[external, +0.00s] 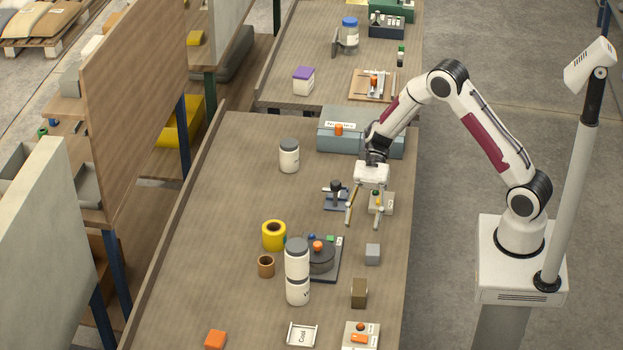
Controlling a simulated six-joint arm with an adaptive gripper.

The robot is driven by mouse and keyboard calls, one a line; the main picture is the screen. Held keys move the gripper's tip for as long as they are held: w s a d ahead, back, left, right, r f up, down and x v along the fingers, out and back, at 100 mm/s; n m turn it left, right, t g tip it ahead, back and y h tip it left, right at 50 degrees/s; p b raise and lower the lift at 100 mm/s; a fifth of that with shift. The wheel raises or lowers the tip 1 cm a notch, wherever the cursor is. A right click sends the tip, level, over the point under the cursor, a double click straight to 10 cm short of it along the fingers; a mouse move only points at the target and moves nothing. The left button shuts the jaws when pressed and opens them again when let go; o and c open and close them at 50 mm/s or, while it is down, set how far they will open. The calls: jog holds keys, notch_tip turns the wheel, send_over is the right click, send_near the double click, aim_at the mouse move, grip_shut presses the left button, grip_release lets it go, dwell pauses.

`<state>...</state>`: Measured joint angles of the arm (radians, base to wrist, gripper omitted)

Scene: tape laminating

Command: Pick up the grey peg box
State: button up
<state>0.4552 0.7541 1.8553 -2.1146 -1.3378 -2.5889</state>
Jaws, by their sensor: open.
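My gripper (363,222) is open and empty, fingers pointing down, above the right side of the long wooden table (215,205). A small plain grey box (372,254) stands on the table just below the fingertips in the picture, apart from them. It looks like the grey peg box, but no pegs can be made out on it. A beige-grey box (388,204) with small green and yellow parts on top stands behind the right finger, which partly covers it. I cannot tell how high the fingers are above the table.
A dark round device (320,260) and stacked white jars (297,265) stand left of the grey box. An olive-brown block (359,293) stands nearer the front. A small black-handled device (336,195) is close to the left finger. A blue-grey case (340,140) lies behind.

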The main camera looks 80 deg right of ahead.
aim_at(373, 246)
jog(key=s, duration=0.1)
jog(key=s+f+n+g, duration=0.1)
jog(key=s+n+g+y, duration=0.1)
jog(key=s, duration=0.1)
jog(key=shift+d+f, duration=0.25)
jog(key=shift+d, duration=0.05)
jog(key=shift+x, duration=1.3)
jog(key=shift+w, duration=0.1)
jog(key=shift+w+r+x, duration=0.15)
jog(key=shift+x, duration=1.15)
jog(key=shift+w+r+x, duration=0.1)
jog(key=shift+x, duration=1.2)
jog(key=shift+a, duration=0.15)
jog(key=c, duration=1.2)
